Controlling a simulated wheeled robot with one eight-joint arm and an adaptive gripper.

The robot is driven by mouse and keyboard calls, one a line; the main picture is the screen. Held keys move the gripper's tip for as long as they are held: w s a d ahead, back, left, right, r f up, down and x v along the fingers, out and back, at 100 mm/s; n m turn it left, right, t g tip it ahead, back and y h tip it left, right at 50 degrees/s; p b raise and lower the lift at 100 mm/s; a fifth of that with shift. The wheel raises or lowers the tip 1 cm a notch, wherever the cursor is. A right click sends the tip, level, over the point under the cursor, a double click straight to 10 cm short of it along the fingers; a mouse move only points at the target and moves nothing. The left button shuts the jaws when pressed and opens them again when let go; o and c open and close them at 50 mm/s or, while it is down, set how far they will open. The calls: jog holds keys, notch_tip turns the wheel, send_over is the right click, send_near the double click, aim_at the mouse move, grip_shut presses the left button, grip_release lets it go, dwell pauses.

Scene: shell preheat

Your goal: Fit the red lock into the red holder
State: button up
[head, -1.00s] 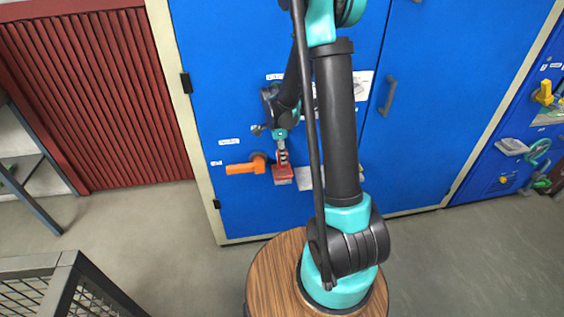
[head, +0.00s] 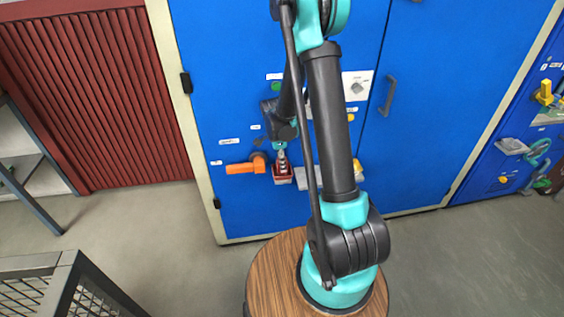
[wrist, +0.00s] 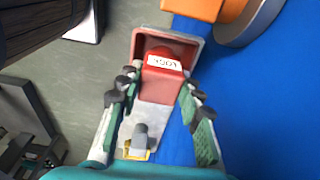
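The red lock (wrist: 160,87), a red block with a white lettered label, sits between my fingertips in the wrist view. The red holder (wrist: 197,47) is an open red tray with a pale rim, just beyond it. The lock overlaps the holder's opening; how deep it sits I cannot tell. My gripper (wrist: 160,82) has a finger against each side of the lock and appears shut on it. In the head view my gripper (head: 282,157) is right above the red holder (head: 283,181) on the blue cabinet, and the lock is mostly hidden.
An orange handle (head: 240,168) sticks out just left of the holder; it also shows at the top of the wrist view (wrist: 192,8). A grey plate with a small knob (wrist: 140,138) lies on the holder's other side. A grey door handle (head: 389,95) is farther right.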

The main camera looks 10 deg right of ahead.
jog(key=o, duration=0.4)
jog(key=shift+r, duration=0.1)
jog(key=r, duration=0.7)
jog(key=shift+a+r, duration=0.1)
jog(key=shift+a, duration=0.3)
jog(key=shift+s+r, duration=0.15)
jog(key=shift+r, duration=0.3)
jog(key=s+d+r+n+t, duration=0.1)
jog(key=s+n, duration=0.5)
jog(key=s, duration=0.1)
jog(key=s+d+r+n+t+y, duration=0.1)
jog(key=s+d+n, duration=0.1)
jog(key=s+n, duration=0.4)
jog(key=s+d+r+n+t, duration=0.1)
jog(key=s+d+n+t, duration=0.1)
jog(key=s+n, duration=0.4)
jog(key=shift+s+r, duration=0.15)
jog(key=shift+s, duration=0.55)
jog(key=shift+s+r, duration=0.1)
jog(key=shift+s, duration=0.55)
jog(key=shift+a, duration=0.1)
